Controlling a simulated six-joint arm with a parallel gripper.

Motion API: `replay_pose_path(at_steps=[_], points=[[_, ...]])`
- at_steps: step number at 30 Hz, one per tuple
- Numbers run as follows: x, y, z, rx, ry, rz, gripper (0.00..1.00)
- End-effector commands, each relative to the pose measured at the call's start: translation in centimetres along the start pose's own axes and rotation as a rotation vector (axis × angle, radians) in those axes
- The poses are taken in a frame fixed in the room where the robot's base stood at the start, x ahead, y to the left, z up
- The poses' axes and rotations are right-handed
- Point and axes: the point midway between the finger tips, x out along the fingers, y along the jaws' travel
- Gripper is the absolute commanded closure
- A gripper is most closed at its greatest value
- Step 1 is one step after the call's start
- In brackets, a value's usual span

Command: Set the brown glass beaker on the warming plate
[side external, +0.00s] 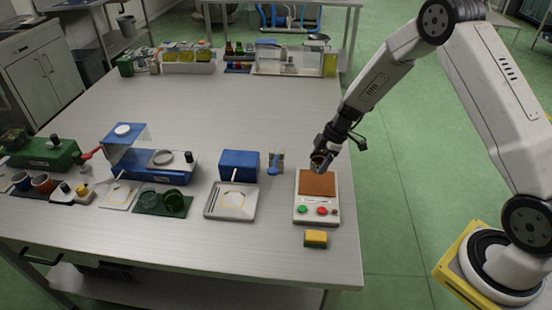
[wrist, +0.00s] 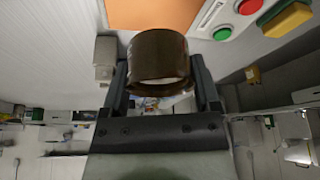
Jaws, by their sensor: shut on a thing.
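The brown glass beaker (wrist: 158,50) is held between the two fingers of my gripper (wrist: 161,78) in the wrist view. In the side external view a small part of the beaker (side external: 318,160) shows at my gripper (side external: 326,158), mostly hidden by the fingers. The warming plate (side external: 303,207) is a pale box with a brown-orange top, a green button and a red button. My gripper and the beaker appear at the far edge of its top. In the wrist view the plate's orange surface (wrist: 150,14) shows beyond the beaker. I cannot tell whether beaker and plate touch.
A yellow sponge-like block (side external: 316,238) lies in front of the plate. The middle of the table (side external: 200,105) is clear.

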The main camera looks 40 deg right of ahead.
Motion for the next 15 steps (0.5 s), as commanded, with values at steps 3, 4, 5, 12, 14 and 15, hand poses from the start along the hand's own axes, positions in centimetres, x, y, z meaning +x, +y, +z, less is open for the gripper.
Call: replay_pose_path(at_steps=[3,4,5,12,14,15], points=[[0.2,0.0,0.1,0.000,0.000,0.000,0.95],[0.3,0.0,0.1,0.000,0.000,-0.001,0.95],[0.4,0.0,0.2,0.000,0.000,-0.001,0.95],[1.8,0.0,0.7,0.001,0.000,-0.002,0.95],[2.2,0.0,0.9,0.001,0.000,-0.001,0.95],[2.5,0.0,1.1,0.001,0.000,-0.001,0.95]])
